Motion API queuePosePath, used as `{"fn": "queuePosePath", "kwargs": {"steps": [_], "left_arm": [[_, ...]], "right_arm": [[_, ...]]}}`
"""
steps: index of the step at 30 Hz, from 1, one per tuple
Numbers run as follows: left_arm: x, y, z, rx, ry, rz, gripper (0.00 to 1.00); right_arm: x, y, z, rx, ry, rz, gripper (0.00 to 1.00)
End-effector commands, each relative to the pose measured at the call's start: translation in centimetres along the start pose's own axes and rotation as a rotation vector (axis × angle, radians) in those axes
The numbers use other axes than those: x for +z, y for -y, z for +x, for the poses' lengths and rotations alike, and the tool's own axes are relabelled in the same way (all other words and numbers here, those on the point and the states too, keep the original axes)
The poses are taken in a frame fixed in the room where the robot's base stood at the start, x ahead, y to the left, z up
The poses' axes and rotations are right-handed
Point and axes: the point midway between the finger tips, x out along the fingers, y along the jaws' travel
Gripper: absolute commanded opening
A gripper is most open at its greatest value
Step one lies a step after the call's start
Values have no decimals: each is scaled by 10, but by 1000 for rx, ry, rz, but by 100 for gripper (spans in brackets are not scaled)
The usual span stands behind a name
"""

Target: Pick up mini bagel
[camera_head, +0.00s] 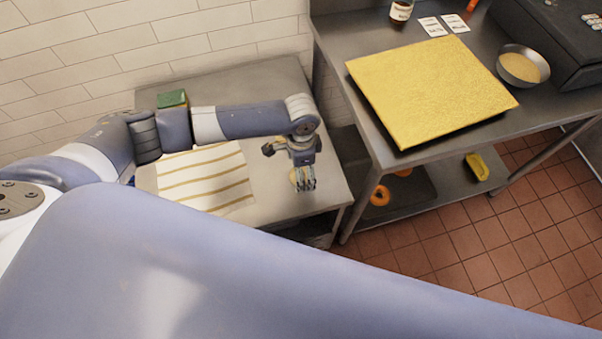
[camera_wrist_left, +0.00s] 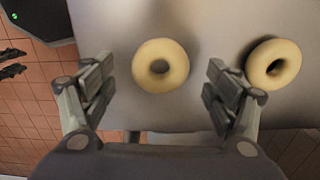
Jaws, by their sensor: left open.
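A pale, ring-shaped mini bagel (camera_wrist_left: 141,66) lies on the grey metal table between the spread fingers of my left gripper (camera_wrist_left: 160,75) in the left wrist view. The fingers are apart, with a gap on both sides of the bagel. A second pale bagel (camera_wrist_left: 292,62) lies to the right, beyond the right finger. In the head view my left gripper (camera_head: 305,184) points down over the table's right part, and a bagel (camera_head: 293,176) shows partly behind it. Two dark finger-like shapes at the wrist view's left edge may be my right gripper; their state is unclear.
A striped cloth (camera_head: 205,178) lies on the metal table (camera_head: 262,85), with a green-topped block (camera_head: 172,99) behind it. A higher table at right holds a yellow board (camera_head: 430,90) and a bowl (camera_head: 523,67). An orange ring (camera_head: 380,195) sits on its lower shelf.

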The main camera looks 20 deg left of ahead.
Motion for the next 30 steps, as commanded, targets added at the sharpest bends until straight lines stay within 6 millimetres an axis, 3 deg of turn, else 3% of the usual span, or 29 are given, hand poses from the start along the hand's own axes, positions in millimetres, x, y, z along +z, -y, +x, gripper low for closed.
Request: {"fn": "queuePosePath", "kwargs": {"steps": [5, 12, 13, 19, 30], "left_arm": [[0, 0, 19, -1, 0, 0, 80], [0, 0, 22, -1, -1, 0, 80], [0, 0, 22, -1, -1, 0, 78], [0, 0, 22, -1, -1, 0, 33], [0, 0, 20, -2, -2, 0, 33]], "right_arm": [[-8, -1, -3, 1, -13, 1, 40], [-6, 0, -2, 1, -8, 2, 40], [-6, 0, -2, 0, -8, 2, 40], [-2, 4, -2, -4, -2, 3, 40], [-1, 6, -2, -6, -1, 3, 40]]}}
